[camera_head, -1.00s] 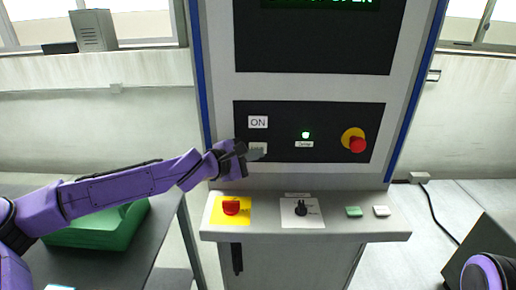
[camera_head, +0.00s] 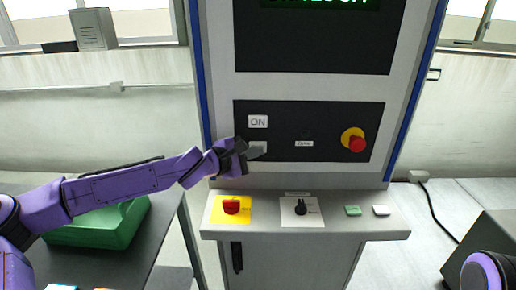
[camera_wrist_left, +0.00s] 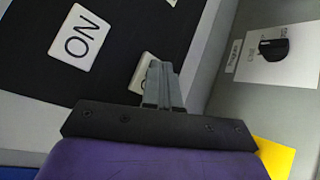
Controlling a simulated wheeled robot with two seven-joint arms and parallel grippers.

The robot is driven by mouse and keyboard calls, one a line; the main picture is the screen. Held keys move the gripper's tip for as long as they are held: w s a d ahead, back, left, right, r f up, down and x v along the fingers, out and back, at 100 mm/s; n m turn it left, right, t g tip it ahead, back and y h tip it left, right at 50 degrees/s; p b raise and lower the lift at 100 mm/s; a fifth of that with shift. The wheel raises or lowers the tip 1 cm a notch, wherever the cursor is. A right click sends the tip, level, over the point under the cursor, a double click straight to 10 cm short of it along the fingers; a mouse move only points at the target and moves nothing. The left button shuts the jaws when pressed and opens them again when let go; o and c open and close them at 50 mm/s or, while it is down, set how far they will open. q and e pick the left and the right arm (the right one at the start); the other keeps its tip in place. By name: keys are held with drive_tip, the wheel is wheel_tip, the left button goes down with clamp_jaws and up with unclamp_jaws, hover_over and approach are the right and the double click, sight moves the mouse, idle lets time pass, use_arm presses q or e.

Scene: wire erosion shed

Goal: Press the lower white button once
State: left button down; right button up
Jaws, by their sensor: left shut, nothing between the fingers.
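The lower white button (camera_head: 258,145) sits on the black panel of the machine, directly below the white ON button (camera_head: 258,122). My left gripper (camera_head: 257,154) is shut and empty, its fingertips at the lower button and covering its lower part. In the left wrist view the closed fingers (camera_wrist_left: 162,80) overlap the lower button (camera_wrist_left: 140,72), and the ON button (camera_wrist_left: 80,37) is clear of them. The fingertips seem to touch the button; how far it is pushed in cannot be told. My right gripper is out of view.
The ledge below carries a red switch (camera_head: 231,207), a black knob (camera_head: 301,207) and green (camera_head: 353,211) and white (camera_head: 381,210) buttons.

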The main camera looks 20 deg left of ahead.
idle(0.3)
use_arm(q)
drive_tip(key=shift+s+d+b, duration=0.2)
drive_tip(key=shift+s+b, duration=0.15)
drive_tip(key=shift+s, duration=0.4)
drive_tip(key=shift+s+d+b, duration=0.25)
drive_tip(key=shift+s, duration=0.55)
drive_tip(key=shift+s+d+b, duration=0.2)
drive_tip(key=shift+s, duration=0.6)
drive_tip(key=shift+s+d+b, duration=0.25)
drive_tip(key=shift+s, duration=0.55)
